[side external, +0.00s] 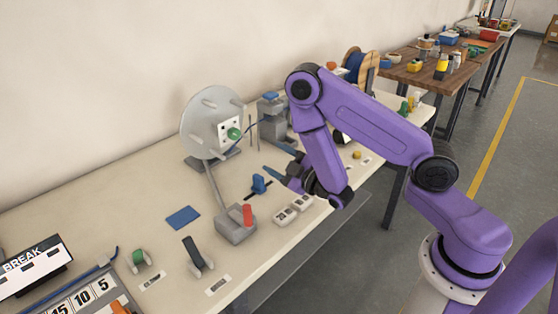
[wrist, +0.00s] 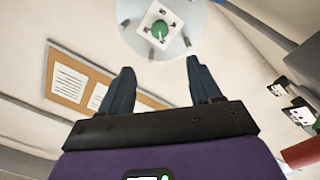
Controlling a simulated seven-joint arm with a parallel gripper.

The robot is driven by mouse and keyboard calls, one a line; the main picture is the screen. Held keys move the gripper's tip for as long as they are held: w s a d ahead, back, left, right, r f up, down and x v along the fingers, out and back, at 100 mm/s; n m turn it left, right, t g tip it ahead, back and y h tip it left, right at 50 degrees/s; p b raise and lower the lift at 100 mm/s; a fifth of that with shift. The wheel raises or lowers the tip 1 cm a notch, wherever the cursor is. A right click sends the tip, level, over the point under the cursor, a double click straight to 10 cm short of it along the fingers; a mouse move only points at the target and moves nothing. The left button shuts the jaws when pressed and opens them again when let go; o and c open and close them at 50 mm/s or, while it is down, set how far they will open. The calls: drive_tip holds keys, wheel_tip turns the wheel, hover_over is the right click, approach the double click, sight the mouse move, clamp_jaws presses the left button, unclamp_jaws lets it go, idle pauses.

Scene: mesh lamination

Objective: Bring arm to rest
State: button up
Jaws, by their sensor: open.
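My purple arm reaches over the workbench from the right in the side external view. My gripper (side external: 281,174) points left, a little above the bench, near a blue slider handle (side external: 259,184). In the wrist view my gripper (wrist: 157,85) shows two dark fingers spread apart with nothing between them. Beyond the fingertips stands a round grey disc (side external: 196,122) with a white plate and a green knob (side external: 234,133). The disc also shows at the top of the wrist view (wrist: 185,45).
A grey box with a red lever (side external: 247,215), a white switch block (side external: 287,214), a black lever (side external: 197,256) and a blue pad (side external: 183,217) sit on the bench. A grey machine (side external: 273,120) and a blue spool (side external: 356,66) stand behind. The floor (side external: 500,150) at right is clear.

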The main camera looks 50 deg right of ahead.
drive_tip(key=shift+s, duration=0.1)
drive_tip(key=s+a+r+n+g+y, duration=0.15)
drive_tip(key=a+g+y, duration=0.5)
drive_tip(key=a, duration=0.85)
drive_tip(key=s+a+g, duration=0.2)
drive_tip(key=s+g, duration=0.1)
drive_tip(key=s, duration=0.2)
drive_tip(key=s+d+r+g+h, duration=0.1)
drive_tip(key=s+d, duration=0.3)
drive_tip(key=s, duration=0.4)
drive_tip(key=s+d+r+n+g+h, duration=0.1)
drive_tip(key=s+d+r+g+h, duration=0.1)
drive_tip(key=s, duration=0.6)
drive_tip(key=s+d+r+n+g+h, duration=0.1)
drive_tip(key=s+d+r+g+h, duration=0.1)
drive_tip(key=s+d+g, duration=0.3)
drive_tip(key=s+d+r, duration=0.1)
drive_tip(key=s, duration=0.2)
drive_tip(key=shift+s+d+r, duration=0.15)
drive_tip(key=shift+s+d, duration=0.05)
drive_tip(key=shift+s, duration=0.1)
drive_tip(key=shift+o, duration=0.5)
drive_tip(key=shift+n+g+h, duration=0.25)
